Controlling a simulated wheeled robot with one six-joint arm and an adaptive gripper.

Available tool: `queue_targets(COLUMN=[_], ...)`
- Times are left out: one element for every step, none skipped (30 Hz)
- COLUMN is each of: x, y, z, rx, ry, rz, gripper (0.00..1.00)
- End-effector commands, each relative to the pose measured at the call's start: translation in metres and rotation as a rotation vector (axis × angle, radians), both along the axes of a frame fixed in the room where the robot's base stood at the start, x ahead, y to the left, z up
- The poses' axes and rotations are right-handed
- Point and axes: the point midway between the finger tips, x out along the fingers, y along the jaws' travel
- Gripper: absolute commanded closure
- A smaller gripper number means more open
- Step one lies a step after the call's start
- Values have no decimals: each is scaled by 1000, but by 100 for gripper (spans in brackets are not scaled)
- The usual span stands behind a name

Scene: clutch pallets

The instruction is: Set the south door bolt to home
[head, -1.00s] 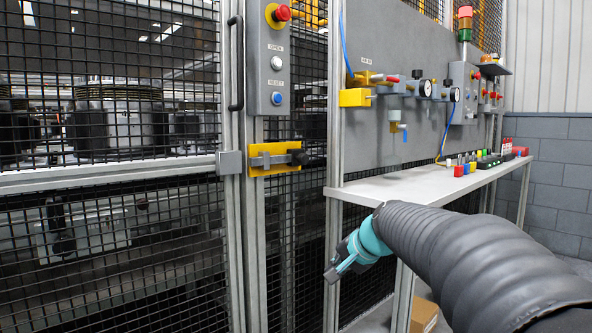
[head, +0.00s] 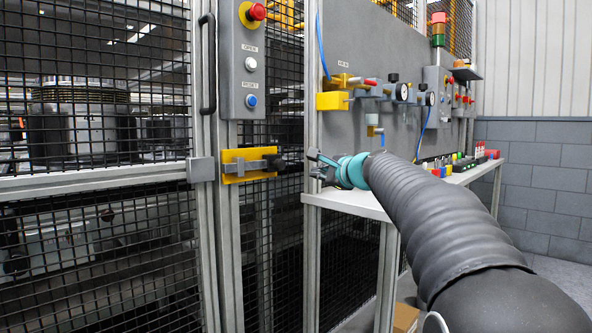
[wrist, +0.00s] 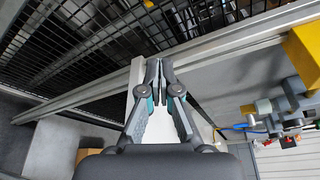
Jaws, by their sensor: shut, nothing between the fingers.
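The south door bolt (head: 240,166) is a grey sliding bar on a yellow plate (head: 233,178), fixed to the post beside the mesh door. Its black knob (head: 277,162) is at the right end. A grey keeper block (head: 200,170) sits on the door frame to its left, and a gap shows between block and plate. My gripper (head: 317,165) is to the right of the knob, in front of the panel post, apart from the bolt. In the wrist view my gripper (wrist: 157,65) has its fingertips together with nothing between them. The bolt is not clearly visible in the wrist view.
A button box (head: 251,70) with a red emergency stop hangs above the bolt. A white shelf (head: 350,200) lies below my gripper, with small coloured items at its far end. Yellow and blue air fittings (head: 333,100) project from the panel above my gripper. A vertical door handle (head: 208,65) is at upper left.

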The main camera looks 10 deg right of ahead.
Motion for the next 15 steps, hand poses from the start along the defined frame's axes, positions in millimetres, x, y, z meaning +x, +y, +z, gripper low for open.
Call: queue_targets(x=[0, 1, 3, 4, 7, 11, 14, 18, 24, 29, 34, 41, 47, 51, 58], y=[0, 0, 0, 0, 1, 2, 3, 5, 7, 8, 10, 12, 13, 15, 17], z=[0, 0, -1, -1, -1, -2, -2, -3, -4, -5, -5, -6, -7, -8, -9], rx=[0, -1, -1, -1, -2, -2, -2, -2, -2, -2, -3, -3, -3, -3, -3], ry=[0, 0, 0, 1, 1, 1, 2, 2, 3, 3, 2, 2, 2, 2, 2], rz=[-1, -1, -1, 0, -1, -1, -1, 0, 1, 0, -1, -2, -2, -1, -1], gripper=[100, 100, 100, 100, 100, 100, 100, 100, 100, 100, 100, 100, 100, 100, 100])
